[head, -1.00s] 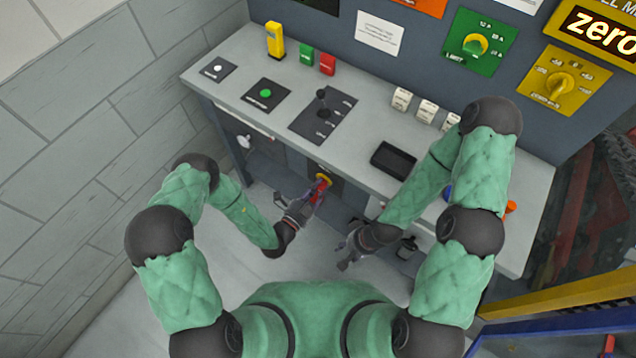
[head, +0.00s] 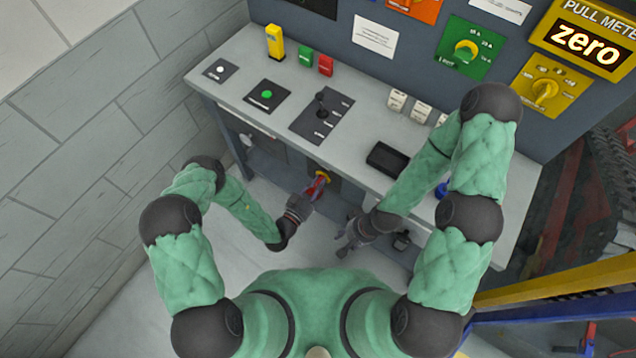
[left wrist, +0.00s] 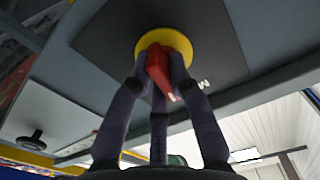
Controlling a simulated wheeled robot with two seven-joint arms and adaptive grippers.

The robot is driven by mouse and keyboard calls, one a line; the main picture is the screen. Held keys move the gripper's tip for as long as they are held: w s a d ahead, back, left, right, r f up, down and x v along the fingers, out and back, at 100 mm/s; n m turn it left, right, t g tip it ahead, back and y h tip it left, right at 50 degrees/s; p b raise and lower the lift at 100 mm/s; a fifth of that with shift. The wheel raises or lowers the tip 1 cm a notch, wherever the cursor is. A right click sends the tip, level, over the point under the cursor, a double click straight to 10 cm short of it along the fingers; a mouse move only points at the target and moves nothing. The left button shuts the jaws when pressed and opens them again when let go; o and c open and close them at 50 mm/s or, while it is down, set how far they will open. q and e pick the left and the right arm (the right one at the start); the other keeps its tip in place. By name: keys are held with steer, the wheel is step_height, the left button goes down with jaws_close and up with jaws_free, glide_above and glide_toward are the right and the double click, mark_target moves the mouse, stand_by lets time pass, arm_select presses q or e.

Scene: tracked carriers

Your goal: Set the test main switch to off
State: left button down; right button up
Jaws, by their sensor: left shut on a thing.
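The main switch is a red handle (left wrist: 160,68) on a round yellow plate (left wrist: 172,42), set on a dark panel (left wrist: 215,50) on the front of the bench below its top. In the head view the red handle (head: 318,184) and a bit of the yellow plate show just past my left gripper (head: 309,194). In the left wrist view the fingers of my left gripper (left wrist: 160,75) are closed on both sides of the red handle. The panel's lettering is mostly hidden. My right gripper (head: 345,247) is apart from the switch, with its fingers spread and empty.
The grey bench top (head: 225,95) carries a lever panel (head: 322,115), a green button panel (head: 267,95) and a black tray (head: 388,158). Behind it stand a green dial (head: 468,50), a yellow dial (head: 545,90) and a display (head: 585,45) reading "zero". A yellow rail (head: 560,285) lies at right.

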arm_select(q)
steer(key=shift+n, duration=0.8)
steer(key=c, duration=1.1)
jaws_free()
steer(key=shift+c, duration=0.2)
steer(key=v, duration=1.2)
